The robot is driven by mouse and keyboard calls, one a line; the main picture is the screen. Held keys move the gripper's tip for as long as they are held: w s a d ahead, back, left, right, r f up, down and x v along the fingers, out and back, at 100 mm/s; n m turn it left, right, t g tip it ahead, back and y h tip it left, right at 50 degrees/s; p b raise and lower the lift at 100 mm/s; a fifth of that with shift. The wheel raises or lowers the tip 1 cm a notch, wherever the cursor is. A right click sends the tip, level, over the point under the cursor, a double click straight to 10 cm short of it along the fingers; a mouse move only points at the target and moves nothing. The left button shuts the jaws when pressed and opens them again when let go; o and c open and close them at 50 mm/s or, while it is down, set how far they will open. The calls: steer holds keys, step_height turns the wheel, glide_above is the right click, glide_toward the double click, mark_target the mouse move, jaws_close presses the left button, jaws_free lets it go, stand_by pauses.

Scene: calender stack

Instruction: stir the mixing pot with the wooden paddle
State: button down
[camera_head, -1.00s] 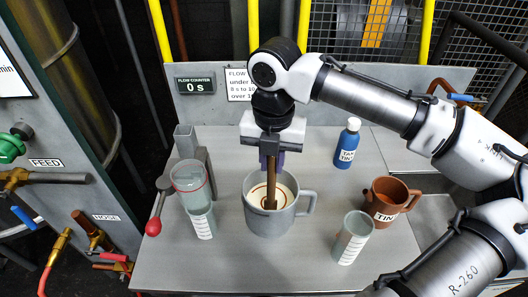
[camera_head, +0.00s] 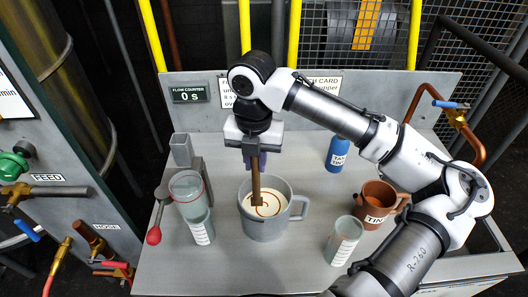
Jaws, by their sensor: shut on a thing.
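The mixing pot (camera_head: 266,228) is a grey mug-like vessel with a handle on its right. It stands upright on the grey bench and holds a cream liquid with a reddish-brown ring streak on it. My gripper (camera_head: 254,158) is above the pot and shut on the brown wooden paddle (camera_head: 255,185). The paddle hangs nearly upright, its lower end inside the pot at the liquid, left of the pot's centre. How deep the tip reaches cannot be told.
A clear cup on a stand (camera_head: 188,188) with a red-knobbed lever (camera_head: 154,236) is left of the pot. A clear beaker (camera_head: 343,241), a brown labelled jug (camera_head: 375,203) and a blue bottle (camera_head: 338,152) stand right. A flow counter (camera_head: 189,94) reads 0 s.

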steer(key=shift+s, duration=0.5)
steer(key=w+d, duration=0.2)
steer(key=d, duration=0.2)
step_height(320, 180, up, 15)
steer(key=s+a+p, duration=0.1)
steer(key=a+p, duration=0.1)
steer(key=p, duration=0.6)
steer(key=shift+s+p, duration=0.25)
steer(key=shift+p, duration=0.05)
steer(key=shift+s, duration=0.1)
stand_by(0.4)
